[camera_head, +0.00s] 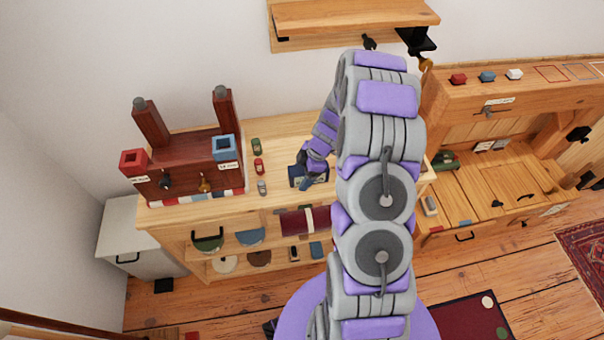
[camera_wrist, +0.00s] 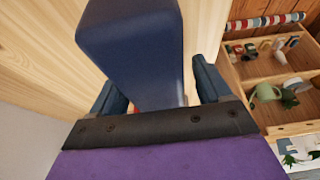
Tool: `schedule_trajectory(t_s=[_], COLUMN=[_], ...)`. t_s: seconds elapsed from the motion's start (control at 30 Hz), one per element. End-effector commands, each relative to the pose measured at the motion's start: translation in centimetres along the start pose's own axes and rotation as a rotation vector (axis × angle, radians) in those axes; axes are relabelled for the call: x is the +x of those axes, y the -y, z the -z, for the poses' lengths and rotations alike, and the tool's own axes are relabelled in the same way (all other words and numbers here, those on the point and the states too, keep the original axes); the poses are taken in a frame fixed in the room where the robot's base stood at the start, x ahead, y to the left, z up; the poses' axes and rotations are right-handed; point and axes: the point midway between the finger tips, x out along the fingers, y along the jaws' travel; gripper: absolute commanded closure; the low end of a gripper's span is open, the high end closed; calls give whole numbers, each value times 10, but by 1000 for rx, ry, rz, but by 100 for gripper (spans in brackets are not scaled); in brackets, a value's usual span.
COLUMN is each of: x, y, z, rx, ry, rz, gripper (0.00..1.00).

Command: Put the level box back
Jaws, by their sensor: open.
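A dark blue box (camera_head: 295,172), which I take to be the level box, is on the pale wooden cabinet top (camera_head: 285,130) in the head view, partly hidden by my gripper (camera_head: 308,181). In the wrist view the dark blue box (camera_wrist: 130,40) fills the space between the two blue fingers of my gripper (camera_wrist: 157,85). The fingers stand open on either side of it. I cannot tell whether either finger touches it. Its lower end is hidden behind the gripper.
Small green, red and grey items, the red one a toy-like block (camera_head: 258,166), stand left of the box. A dark red timber frame (camera_head: 185,180) with red and blue cups stands further left. A wall shelf (camera_head: 350,15) hangs above. A workbench (camera_head: 500,100) is at right.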

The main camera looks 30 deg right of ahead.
Motion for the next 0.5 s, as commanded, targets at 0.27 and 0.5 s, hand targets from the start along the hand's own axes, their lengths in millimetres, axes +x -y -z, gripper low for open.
schedule_trajectory(t_s=[0.27, 0.5], x=[-55, -97], y=[-2, 0], z=[1, 2], rx=[0, 0], ry=[-1, 1], rz=[-7, -3], gripper=[22, 22])
